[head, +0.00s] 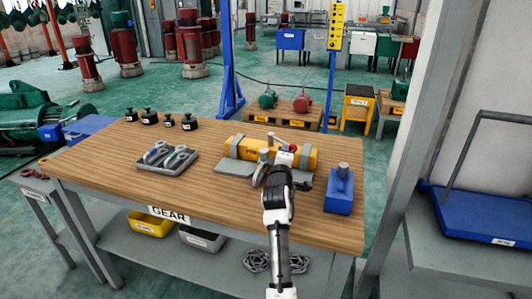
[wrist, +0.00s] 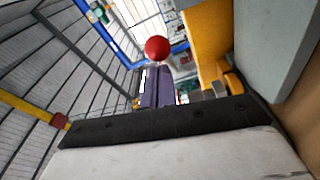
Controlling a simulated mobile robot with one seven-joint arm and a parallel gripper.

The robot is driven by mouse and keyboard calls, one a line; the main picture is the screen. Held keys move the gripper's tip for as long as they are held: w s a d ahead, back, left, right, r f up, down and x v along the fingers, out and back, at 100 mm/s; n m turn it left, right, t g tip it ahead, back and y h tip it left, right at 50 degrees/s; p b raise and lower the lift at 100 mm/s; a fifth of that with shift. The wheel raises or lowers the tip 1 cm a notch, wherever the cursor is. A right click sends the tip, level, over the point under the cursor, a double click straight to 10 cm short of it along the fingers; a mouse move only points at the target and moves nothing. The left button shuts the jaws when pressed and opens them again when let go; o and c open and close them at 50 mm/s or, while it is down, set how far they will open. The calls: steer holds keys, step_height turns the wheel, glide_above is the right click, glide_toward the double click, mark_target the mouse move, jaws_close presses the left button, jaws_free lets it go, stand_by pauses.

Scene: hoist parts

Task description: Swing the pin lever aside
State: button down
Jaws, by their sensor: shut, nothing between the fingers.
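A yellow cylindrical hoist body (head: 240,147) with grey bands lies on the wooden workbench. A lever with a red ball knob (head: 293,147) shows at it, just beyond my gripper (head: 284,158). The red ball (wrist: 157,48) also shows in the wrist view, above my shut, empty fingers (wrist: 155,85). The yellow body (wrist: 205,40) is at the right there. I cannot tell whether my fingers touch the lever.
On the workbench (head: 110,160), a blue block with a grey knob (head: 340,188) stands to the right of my gripper. A grey tray (head: 168,170) with metal shackles lies left, with several black weights (head: 148,117) behind. A grey post (head: 413,150) rises beyond the right edge.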

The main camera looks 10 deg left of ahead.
steer(key=shift+w+d, duration=1)
steer(key=shift+d, duration=0.2)
steer(key=shift+w+d, duration=0.75)
steer(key=shift+w, duration=0.25)
step_height(320, 180, up, 20)
steer(key=b, duration=0.2)
steer(key=shift+b, duration=0.4)
